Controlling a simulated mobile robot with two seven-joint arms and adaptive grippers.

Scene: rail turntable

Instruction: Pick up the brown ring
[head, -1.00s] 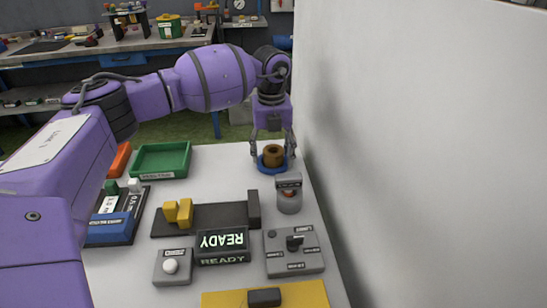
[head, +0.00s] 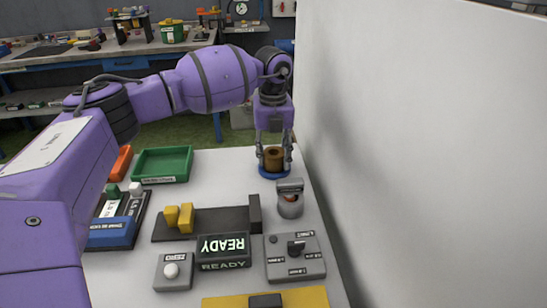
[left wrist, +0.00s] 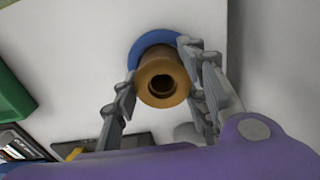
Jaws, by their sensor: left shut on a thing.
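The brown ring (head: 273,158) is a short hollow cylinder at the far right of the table, at the blue round base (head: 275,173). My left gripper (head: 274,161) points down with its fingers on both sides of the ring and is shut on it. In the left wrist view the brown ring (left wrist: 162,80) sits between the two fingers, with its dark hole facing the camera. The blue base (left wrist: 150,42) shows behind it. I cannot tell whether the ring is clear of the base. My right gripper is not in view.
A white wall (head: 420,150) rises close on the right. A grey device with a raised lid (head: 290,200) stands just in front of the ring. A green tray (head: 163,165), a yellow-and-black fixture (head: 205,222), a READY display (head: 222,247) and a knob box (head: 295,257) occupy the table.

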